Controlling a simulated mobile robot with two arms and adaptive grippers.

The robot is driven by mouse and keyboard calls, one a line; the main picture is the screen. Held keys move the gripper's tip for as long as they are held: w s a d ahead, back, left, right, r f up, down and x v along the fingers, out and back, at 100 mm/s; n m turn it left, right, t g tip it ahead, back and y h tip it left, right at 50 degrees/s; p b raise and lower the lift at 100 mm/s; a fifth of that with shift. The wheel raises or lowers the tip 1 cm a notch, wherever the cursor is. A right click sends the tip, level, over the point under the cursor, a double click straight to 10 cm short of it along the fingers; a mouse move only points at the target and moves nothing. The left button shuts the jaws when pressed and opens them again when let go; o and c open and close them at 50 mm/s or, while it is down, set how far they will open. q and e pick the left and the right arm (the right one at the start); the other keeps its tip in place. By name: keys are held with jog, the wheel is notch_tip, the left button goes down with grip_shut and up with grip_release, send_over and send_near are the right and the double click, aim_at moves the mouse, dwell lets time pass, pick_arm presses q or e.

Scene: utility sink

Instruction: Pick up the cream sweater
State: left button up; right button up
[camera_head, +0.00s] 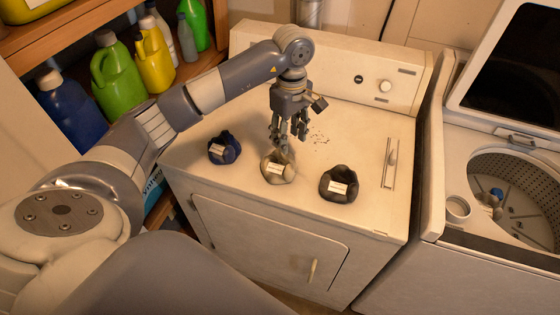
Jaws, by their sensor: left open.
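The cream sweater (279,170) is a small bundled cream garment with a pale label, lying on top of the white dryer (220,180). It sits between a dark blue bundle and a dark grey bundle. My left gripper (284,150) points down just above and behind the cream sweater, with its fingers open. The fingertips overlap the sweater's back edge in the picture; I cannot tell whether they touch it. My right gripper is not in view.
A dark blue bundle (224,148) lies left of the sweater, and a dark grey bundle (339,184) lies right of it. An open washer (515,195) stands at the right. Shelves with detergent bottles (118,70) are at the left.

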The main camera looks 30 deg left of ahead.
aim_at(279, 163)
pick_arm(q)
jog(key=shift+f, duration=0.8)
jog(key=f+p, duration=0.2)
jog(key=f, duration=0.1)
jog(key=f+p, duration=0.1)
jog(key=shift+w+a+f, duration=0.15)
jog(key=shift+a+f, duration=0.15)
jog(key=shift+a, duration=0.05)
jog(key=shift+f, duration=0.4)
jog(key=shift+c, duration=0.5)
grip_shut()
